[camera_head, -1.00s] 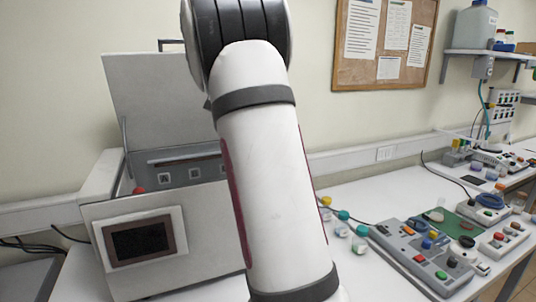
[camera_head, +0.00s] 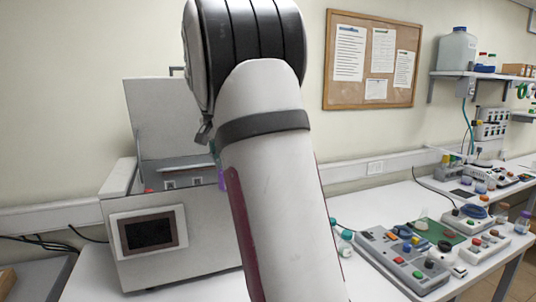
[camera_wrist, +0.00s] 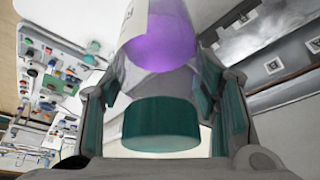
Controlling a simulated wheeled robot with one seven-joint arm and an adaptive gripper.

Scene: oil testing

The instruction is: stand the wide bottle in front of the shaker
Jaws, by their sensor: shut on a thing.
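The bottle (camera_wrist: 160,48) in my gripper (camera_wrist: 160,90) has a teal cap, clear walls, purple contents and a white label. The gripper is shut around its neck and shoulder, with the cap toward the wrist camera. In the head view a sliver of purple bottle (camera_head: 222,180) shows left of my arm, in line with the machine's open top; my arm hides the rest. The grey-white box machine with raised lid and dark screen, which looks like the shaker (camera_head: 200,232), stands on the left; its opening is at the right in the wrist view (camera_wrist: 268,66). The bottle's base is out of view.
Teal-capped small bottles (camera_head: 346,236) stand right of my arm, partly hidden. A grey control panel (camera_head: 402,262) and other devices cover the right of the white bench (camera_head: 350,285). A strip of bench (camera_head: 85,280) left of the machine looks clear.

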